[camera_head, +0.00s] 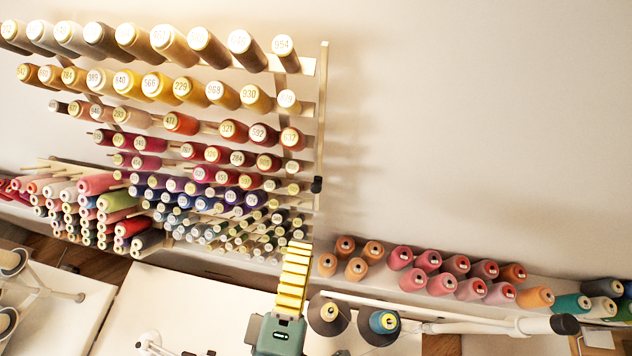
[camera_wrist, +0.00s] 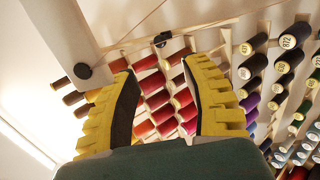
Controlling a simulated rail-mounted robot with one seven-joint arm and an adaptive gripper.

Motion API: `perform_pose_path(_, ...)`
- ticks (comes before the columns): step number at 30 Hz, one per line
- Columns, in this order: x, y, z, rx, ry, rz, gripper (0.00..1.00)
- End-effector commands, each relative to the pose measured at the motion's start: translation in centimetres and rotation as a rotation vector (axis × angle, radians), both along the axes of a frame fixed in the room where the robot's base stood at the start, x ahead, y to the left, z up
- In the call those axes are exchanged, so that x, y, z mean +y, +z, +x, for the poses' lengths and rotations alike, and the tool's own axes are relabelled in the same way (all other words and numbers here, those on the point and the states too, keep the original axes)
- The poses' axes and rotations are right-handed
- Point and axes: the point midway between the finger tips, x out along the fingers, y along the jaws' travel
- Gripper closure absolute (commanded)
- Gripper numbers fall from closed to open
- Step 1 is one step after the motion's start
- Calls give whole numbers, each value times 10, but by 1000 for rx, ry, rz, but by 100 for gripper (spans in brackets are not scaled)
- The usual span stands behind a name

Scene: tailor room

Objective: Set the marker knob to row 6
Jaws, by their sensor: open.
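The marker knob (camera_head: 316,184) is a small black knob on the right-hand upright post (camera_head: 322,110) of the thread rack. In the head view it sits low on the post, beside the right end of one of the lower spool rows; I cannot tell the row number for sure. In the wrist view a small dark knob (camera_wrist: 160,40) shows on the thin post, just beyond and between the fingertips. My gripper (camera_head: 299,247), with yellow fingers, is below the knob in the head view, pointing up. Its fingers (camera_wrist: 160,67) are apart in the wrist view, with nothing between them.
Rows of coloured spools fill the rack left of the post. A white pole (camera_head: 430,312) with a black end cap lies right of my gripper; loose spools (camera_head: 440,275) stand along the wall behind it. The wall right of the post is bare.

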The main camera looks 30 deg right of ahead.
Motion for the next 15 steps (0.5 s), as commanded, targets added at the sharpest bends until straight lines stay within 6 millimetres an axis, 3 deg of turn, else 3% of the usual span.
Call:
perform_pose_path(9,-50,4,60,-1,-7,2,53)
perform_pose_path(15,-69,2,86,-1,-3,2,53)
